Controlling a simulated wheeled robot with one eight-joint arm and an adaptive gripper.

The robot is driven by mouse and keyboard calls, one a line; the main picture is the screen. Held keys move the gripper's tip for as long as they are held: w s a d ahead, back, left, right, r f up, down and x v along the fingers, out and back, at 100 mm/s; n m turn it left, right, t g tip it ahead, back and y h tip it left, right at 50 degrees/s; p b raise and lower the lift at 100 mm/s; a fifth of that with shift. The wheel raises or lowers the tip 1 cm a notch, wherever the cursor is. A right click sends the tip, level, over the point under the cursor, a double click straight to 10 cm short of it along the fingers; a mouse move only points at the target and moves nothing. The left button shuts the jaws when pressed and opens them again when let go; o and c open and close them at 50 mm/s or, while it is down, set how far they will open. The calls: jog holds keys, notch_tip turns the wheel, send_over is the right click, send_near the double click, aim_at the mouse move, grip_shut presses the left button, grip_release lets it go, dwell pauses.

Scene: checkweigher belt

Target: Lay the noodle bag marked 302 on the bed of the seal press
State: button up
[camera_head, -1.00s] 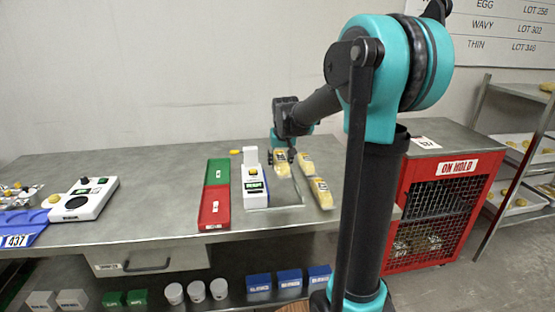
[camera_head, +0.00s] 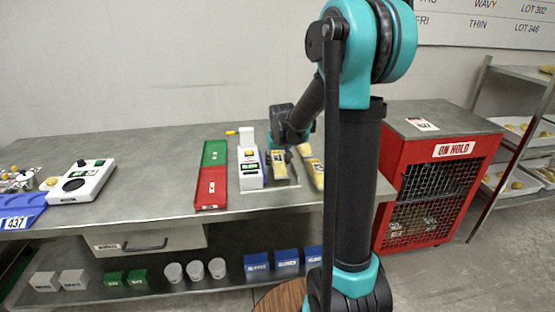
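My gripper (camera_head: 280,154) is low over the bench, pointing down at the far end of a yellow noodle bag (camera_head: 280,171). Its fingers are small and dark there, and I cannot tell whether they grip the bag or only stand around it. More yellow bags (camera_head: 316,175) lie just to the right, partly behind my arm. The numbers on the bags are too small to read, so I cannot tell which is 302. A white unit with a green display (camera_head: 250,168) stands just left of the gripper. I cannot tell for sure which machine is the seal press.
A green and red tray (camera_head: 211,187) lies left of the white unit. A white device with a dark round plate (camera_head: 82,182) and a blue tray marked 437 (camera_head: 18,215) are farther left. A red ON HOLD cage (camera_head: 440,180) stands right. Bench between tray and round-plate device is clear.

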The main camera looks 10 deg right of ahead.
dwell(0.4)
jog(key=o, duration=1.4)
jog(key=shift+o, duration=0.2)
jog(key=shift+r, duration=0.1)
jog(key=shift+r, duration=4.4)
jog(key=s+d+f, duration=0.1)
jog(key=s+f, duration=0.1)
jog(key=s, duration=0.3)
jog(key=s+d+f, duration=0.1)
jog(key=s+f, duration=0.1)
jog(key=s, duration=0.3)
jog(key=s+f, duration=0.3)
jog(key=s, duration=0.2)
jog(key=shift+s+d, duration=0.25)
jog(key=shift+d, duration=0.15)
jog(key=s+f, duration=0.4)
jog(key=s, duration=0.3)
jog(key=s+d+f, duration=0.1)
jog(key=s+f, duration=0.3)
jog(key=s, duration=0.4)
